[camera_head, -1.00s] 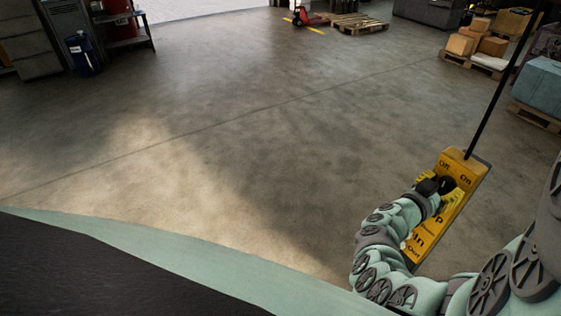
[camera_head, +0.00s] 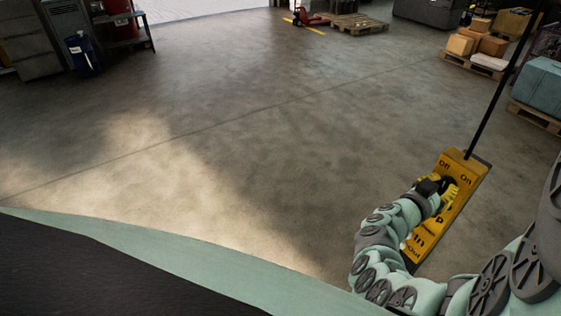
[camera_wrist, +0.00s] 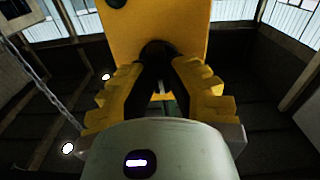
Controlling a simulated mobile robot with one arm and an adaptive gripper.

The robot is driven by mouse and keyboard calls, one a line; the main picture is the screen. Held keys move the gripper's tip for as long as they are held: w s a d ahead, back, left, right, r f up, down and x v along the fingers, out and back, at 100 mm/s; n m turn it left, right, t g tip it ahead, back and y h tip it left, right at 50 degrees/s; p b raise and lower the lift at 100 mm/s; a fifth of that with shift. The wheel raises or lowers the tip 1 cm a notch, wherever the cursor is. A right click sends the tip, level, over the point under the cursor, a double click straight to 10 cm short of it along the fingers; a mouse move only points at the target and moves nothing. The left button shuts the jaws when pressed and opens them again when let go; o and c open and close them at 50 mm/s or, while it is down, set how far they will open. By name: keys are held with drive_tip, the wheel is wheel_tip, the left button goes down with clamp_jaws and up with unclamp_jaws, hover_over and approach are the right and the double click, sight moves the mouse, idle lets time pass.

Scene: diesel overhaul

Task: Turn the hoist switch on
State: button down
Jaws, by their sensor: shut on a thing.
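The yellow hoist control pendant (camera_head: 462,172) hangs at the right of the head view from a black cable. Its face carries the words Off and On near the top, and In and Out lower down. My gripper (camera_head: 448,192) is at its upper part, just below Off and On. In the wrist view the pendant (camera_wrist: 185,22) fills the top middle. My gripper's yellow fingers (camera_wrist: 160,80) are shut on a round black switch knob (camera_wrist: 157,50) on its face. The fingers partly hide the knob, so its exact setting cannot be told.
The concrete floor (camera_head: 230,150) around the pendant is wide and clear. Boxes on pallets (camera_head: 490,45) stand at the back right, with a teal crate (camera_head: 542,85) nearer. A red pallet jack (camera_head: 308,17) and shelves with bins are at the back.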

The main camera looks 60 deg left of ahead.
drive_tip(key=shift+f+m+b, duration=0.15)
drive_tip(key=shift+m+b, duration=0.15)
drive_tip(key=shift+b, duration=0.15)
drive_tip(key=shift+d+f+m+b, duration=0.1)
drive_tip(key=shift+d+m+b, duration=0.05)
drive_tip(key=shift+m+b, duration=0.2)
drive_tip(key=m+b, duration=0.3)
drive_tip(key=b, duration=0.1)
drive_tip(key=shift+f, duration=0.15)
drive_tip(key=m+b, duration=0.3)
drive_tip(key=b, duration=0.1)
drive_tip(key=shift+r+m+b, duration=0.25)
drive_tip(key=shift+m+b, duration=0.9)
drive_tip(key=shift+b, duration=0.05)
drive_tip(key=shift+r, duration=0.1)
drive_tip(key=c, duration=0.9)
unclamp_jaws()
drive_tip(key=shift+c, duration=0.2)
